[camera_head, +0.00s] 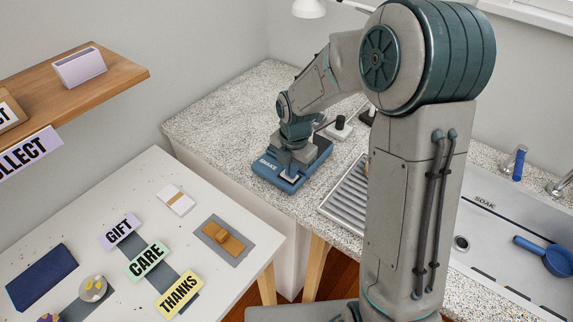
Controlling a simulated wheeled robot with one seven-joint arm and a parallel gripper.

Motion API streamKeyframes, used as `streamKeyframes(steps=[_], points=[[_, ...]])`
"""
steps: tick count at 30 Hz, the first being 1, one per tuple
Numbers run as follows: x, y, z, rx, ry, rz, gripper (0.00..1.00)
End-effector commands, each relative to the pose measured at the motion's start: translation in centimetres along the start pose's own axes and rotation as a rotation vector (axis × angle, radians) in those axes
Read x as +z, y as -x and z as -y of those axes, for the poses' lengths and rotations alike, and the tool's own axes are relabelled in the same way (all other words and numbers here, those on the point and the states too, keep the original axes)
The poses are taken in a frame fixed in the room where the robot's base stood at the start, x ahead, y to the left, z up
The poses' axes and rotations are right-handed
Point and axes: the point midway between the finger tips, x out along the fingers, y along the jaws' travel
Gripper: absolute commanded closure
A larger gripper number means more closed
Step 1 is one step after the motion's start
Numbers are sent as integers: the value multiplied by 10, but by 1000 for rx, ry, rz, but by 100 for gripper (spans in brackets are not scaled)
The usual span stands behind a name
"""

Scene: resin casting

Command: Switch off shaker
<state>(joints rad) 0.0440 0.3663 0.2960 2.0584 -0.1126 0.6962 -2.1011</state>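The shaker (275,176) is a blue box marked "SHAKE" near the left front edge of the speckled counter. My arm reaches over the counter to it, and my gripper (291,172) points down at its top, over the front part. A small pale patch shows at the fingertips; I cannot tell whether it is a switch or part of the gripper. Whether the fingers touch the shaker, and whether they are open or shut, is too small to see. My wrist hides much of the shaker's top.
A ribbed tray (345,194) lies right of the shaker, and a small black-and-white item (339,130) stands behind it. A sink (515,235) marked "SOAK" holds a blue ladle (548,257). A white table (75,218) with label cards and a wooden shelf (118,75) are at left.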

Motion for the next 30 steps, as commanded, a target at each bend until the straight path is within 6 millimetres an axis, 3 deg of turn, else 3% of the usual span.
streamKeyframes(steps=[8, 14, 23, 30], points=[[0, -2, 3, -7, 0, -3, 100], [-1, 10, 1, -5, 3, -1, 100], [-2, 53, -2, 3, 7, 6, 100], [-3, 107, -2, 3, 8, 6, 100]])
